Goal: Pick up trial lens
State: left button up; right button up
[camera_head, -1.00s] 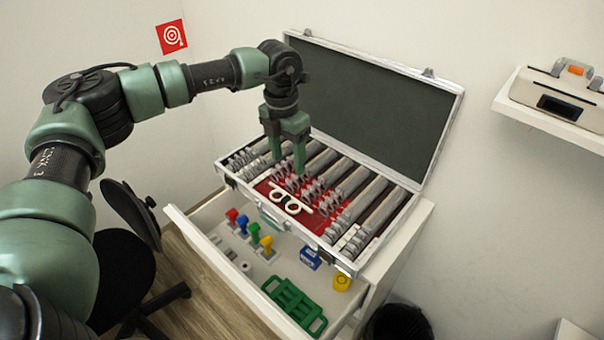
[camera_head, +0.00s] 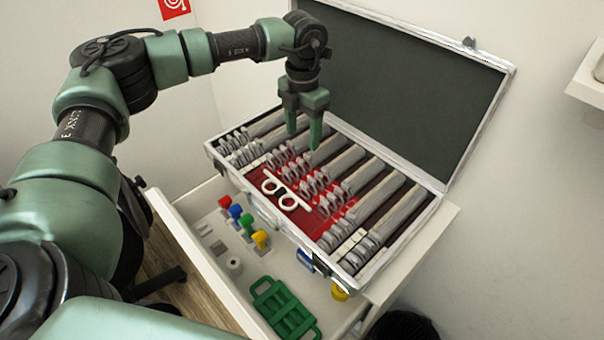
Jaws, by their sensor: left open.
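The trial lenses (camera_head: 312,184) stand in several grey rows inside an open silver case with a red lining (camera_head: 338,207). My left gripper (camera_head: 303,140) hangs over the rear left part of the case, fingers pointing down. It is open with nothing between its fingers. The fingertips are close to the lens rows; whether they touch any lens cannot be told. A white trial frame (camera_head: 286,195) lies in the front of the case. My right gripper is not in view.
The raised case lid (camera_head: 405,85) stands behind the gripper. Below is an open drawer (camera_head: 205,280) with coloured stamp-like pieces (camera_head: 247,222), a green rack (camera_head: 284,308) and a yellow roll (camera_head: 340,291). A wall shelf (camera_head: 588,85) is at the right edge.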

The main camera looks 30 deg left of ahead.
aim_at(301, 159)
pick_arm(q)
jog(key=f+p, duration=0.1)
jog(key=f, duration=0.3)
jog(key=f+p, duration=0.1)
jog(key=f, duration=0.3)
jog(key=shift+s+a+f, duration=0.2)
jog(key=shift+f, duration=0.55)
grip_shut()
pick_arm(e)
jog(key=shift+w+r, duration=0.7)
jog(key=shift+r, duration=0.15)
pick_arm(q)
jog(key=shift+r, duration=0.1)
